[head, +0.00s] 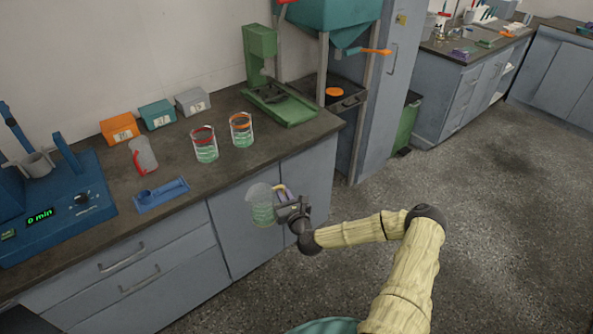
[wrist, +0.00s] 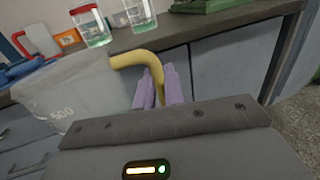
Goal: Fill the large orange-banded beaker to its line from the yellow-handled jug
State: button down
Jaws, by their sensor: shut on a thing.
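My gripper (head: 283,193) is shut on the yellow handle (head: 279,187) of a clear jug (head: 261,207). The jug is held about upright in front of the bench, with greenish contents. In the wrist view, lilac fingers (wrist: 157,88) close around the yellow handle (wrist: 140,58), and the jug (wrist: 62,105) shows a "500" mark. The orange-banded beaker (head: 241,132) stands upright on the bench, beyond the jug, with green liquid low in it. It also shows in the wrist view (wrist: 139,14), its top cut off. I cannot read its fill line.
A red-banded beaker (head: 205,147) stands just left of the orange-banded one. A red-handled jug (head: 143,156), a blue tool (head: 161,195) and a blue shaker (head: 60,205) are farther left. A green stand (head: 280,105) is to the right. Small boxes line the wall.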

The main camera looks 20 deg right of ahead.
aim_at(271, 219)
jog(key=shift+m+h, duration=0.3)
jog(key=shift+h, duration=0.2)
jog(key=s+a+f, duration=0.1)
jog(key=s+a, duration=0.1)
jog(key=s+a+f, duration=0.4)
jog(key=shift+a, duration=0.2)
jog(key=shift+s, duration=0.15)
